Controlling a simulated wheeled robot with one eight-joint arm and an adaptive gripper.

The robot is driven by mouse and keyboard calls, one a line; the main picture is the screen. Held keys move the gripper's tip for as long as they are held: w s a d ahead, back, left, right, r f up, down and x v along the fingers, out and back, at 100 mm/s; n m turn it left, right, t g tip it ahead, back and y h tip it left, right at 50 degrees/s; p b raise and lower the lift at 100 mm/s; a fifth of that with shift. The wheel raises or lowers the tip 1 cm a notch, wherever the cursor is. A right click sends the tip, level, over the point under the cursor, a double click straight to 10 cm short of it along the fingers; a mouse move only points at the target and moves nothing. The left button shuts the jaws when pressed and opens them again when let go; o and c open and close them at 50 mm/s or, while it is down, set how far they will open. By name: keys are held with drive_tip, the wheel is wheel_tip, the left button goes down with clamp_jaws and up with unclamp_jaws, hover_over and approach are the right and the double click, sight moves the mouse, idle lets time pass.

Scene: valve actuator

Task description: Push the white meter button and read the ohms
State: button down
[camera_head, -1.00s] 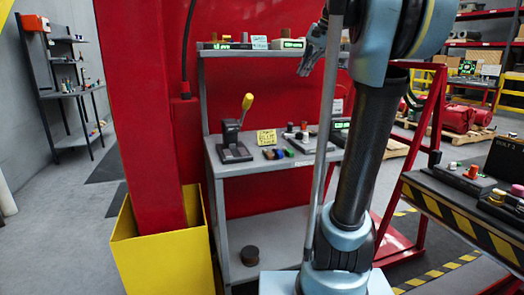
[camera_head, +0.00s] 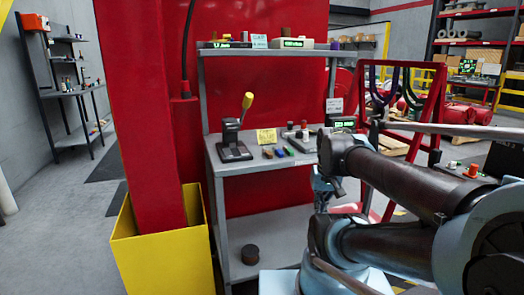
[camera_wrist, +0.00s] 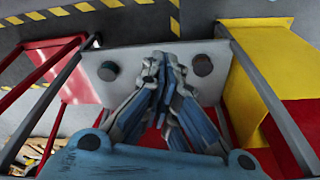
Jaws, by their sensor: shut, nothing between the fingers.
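A pale box with a green display (camera_head: 293,43) stands on the top shelf, and a dark box with a green display (camera_head: 228,44) stands to its left. Another green display (camera_head: 343,124) shows at the right end of the middle shelf. The digits are too small to read. A grey box with several small knobs or buttons (camera_head: 303,140) sits left of that display; I cannot tell which, if any, is the white meter button. My gripper (camera_wrist: 160,58) is shut and empty in the wrist view, over the lower shelf and away from the displays. My arm hides most of it in the head view.
A lever with a yellow handle (camera_head: 240,120), a yellow note (camera_head: 266,136) and small colored pieces share the middle shelf (camera_head: 235,168). Dark round pieces (camera_wrist: 202,65) lie on the lower shelf. A yellow bin (camera_head: 163,250) and red post (camera_head: 150,110) stand left.

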drive_tip(key=shift+s+d+f, duration=0.1)
drive_tip(key=shift+s+f, duration=0.25)
drive_tip(key=shift+f, duration=0.25)
drive_tip(key=shift+s+d+f, duration=0.1)
drive_tip(key=shift+s+f, duration=0.25)
drive_tip(key=shift+f, duration=0.25)
drive_tip(key=shift+w+f, duration=0.2)
drive_tip(key=shift+w, duration=0.25)
idle(1.4)
